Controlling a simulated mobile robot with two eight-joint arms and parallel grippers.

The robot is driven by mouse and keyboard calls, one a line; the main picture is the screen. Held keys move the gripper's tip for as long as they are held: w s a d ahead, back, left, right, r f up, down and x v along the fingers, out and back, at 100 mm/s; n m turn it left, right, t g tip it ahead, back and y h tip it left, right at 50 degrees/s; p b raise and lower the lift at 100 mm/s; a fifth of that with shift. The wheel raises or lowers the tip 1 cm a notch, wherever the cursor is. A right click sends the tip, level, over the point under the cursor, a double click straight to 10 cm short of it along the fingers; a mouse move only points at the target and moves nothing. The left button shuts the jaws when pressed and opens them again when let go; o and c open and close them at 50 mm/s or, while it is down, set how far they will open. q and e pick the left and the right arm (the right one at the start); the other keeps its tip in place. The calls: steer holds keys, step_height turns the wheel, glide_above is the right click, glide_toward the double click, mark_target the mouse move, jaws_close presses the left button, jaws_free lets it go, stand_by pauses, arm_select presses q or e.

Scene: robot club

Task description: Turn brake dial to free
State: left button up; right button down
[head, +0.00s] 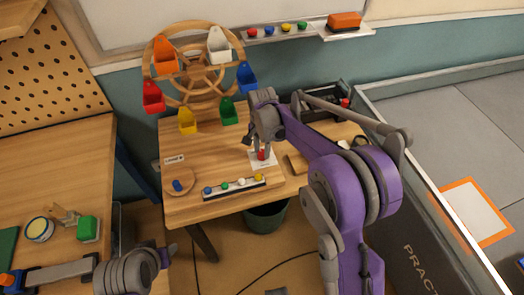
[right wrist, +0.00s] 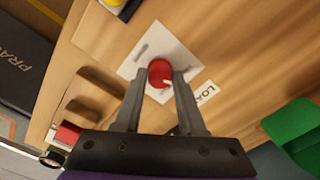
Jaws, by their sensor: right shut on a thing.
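The brake dial is a red knob (right wrist: 160,73) on a white plate (right wrist: 140,58) fixed to the wooden table. The red knob also shows in the head view (head: 261,155), low on the table under my right gripper (head: 261,146). In the right wrist view my right gripper (right wrist: 159,80) has its two fingers on either side of the red knob, shut on it. A small light mark shows on the knob's face; the plate's lettering is too blurred to read.
A wooden wheel (head: 200,70) with coloured buckets stands at the table's back. A strip with coloured pegs (head: 234,186) lies in front of the dial. A round wooden disc (head: 176,181) with a blue knob is at the left. A dark bin (head: 267,217) stands below the front edge.

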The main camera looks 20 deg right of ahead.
mark_target(262, 152)
steer(key=shift+n, duration=0.8)
steer(key=c, duration=0.5)
jaws_free()
steer(key=shift+r, duration=0.15)
step_height(262, 152, up, 11)
steer(key=shift+f, duration=0.2)
